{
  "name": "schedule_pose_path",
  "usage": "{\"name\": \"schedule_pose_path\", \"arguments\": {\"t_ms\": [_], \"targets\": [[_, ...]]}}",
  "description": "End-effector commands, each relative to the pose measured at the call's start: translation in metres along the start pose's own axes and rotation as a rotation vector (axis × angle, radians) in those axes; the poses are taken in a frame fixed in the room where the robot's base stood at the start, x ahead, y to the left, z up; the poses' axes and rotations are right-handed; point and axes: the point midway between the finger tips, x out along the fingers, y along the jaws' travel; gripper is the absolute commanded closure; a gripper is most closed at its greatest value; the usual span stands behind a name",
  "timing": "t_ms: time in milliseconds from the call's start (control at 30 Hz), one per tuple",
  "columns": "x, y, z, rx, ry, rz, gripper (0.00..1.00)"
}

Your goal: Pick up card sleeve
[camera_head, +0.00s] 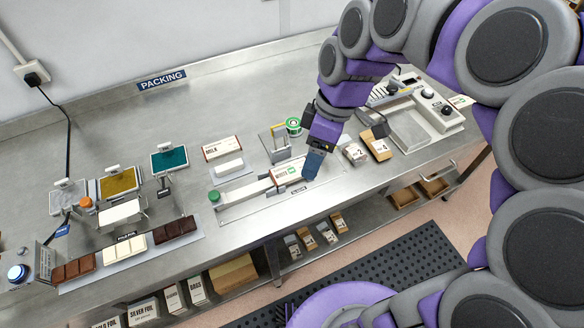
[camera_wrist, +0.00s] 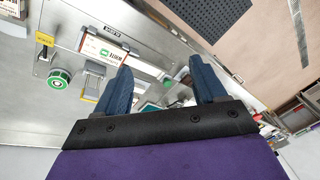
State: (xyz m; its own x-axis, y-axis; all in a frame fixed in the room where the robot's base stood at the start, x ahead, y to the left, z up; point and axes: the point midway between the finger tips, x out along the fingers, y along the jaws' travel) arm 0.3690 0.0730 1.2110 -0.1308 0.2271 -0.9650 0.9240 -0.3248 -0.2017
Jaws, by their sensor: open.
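A white card sleeve with a brown top edge and green mark (camera_head: 289,171) lies at the right end of the sleeving fixture (camera_head: 246,189) on the steel bench. It also shows in the wrist view (camera_wrist: 104,47), upper left, beyond the left finger. My gripper (camera_head: 313,166) points down just right of the sleeve in the head view. In the wrist view its two blue fingers (camera_wrist: 163,78) stand apart with nothing between them. The gap between fingers and sleeve is hard to judge. Another card sleeve, marked MILK (camera_head: 222,148), lies behind the fixture.
A metal stand with a yellow top (camera_head: 275,140) and a green-white roll (camera_head: 293,126) stand behind the fixture. Small cartons (camera_head: 376,145) and a grey machine (camera_head: 425,115) are at right. Chocolate bars (camera_head: 124,247) lie at left. The bench's front edge is close.

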Motion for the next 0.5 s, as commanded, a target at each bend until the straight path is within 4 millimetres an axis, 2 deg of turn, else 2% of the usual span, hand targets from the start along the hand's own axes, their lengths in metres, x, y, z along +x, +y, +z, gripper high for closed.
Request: {"name": "schedule_pose_path", "arguments": {"t_ms": [33, 200, 400, 500], "targets": [[0.000, 0.017, -0.011, -0.080, 0.023, -0.012, 0.24], [0.007, 0.074, -0.032, -0.344, 0.086, -0.027, 0.08], [0.030, 0.139, -0.035, -0.585, 0.130, -0.023, 0.06], [0.042, 0.161, -0.029, -0.666, 0.136, -0.022, 0.06]]}}
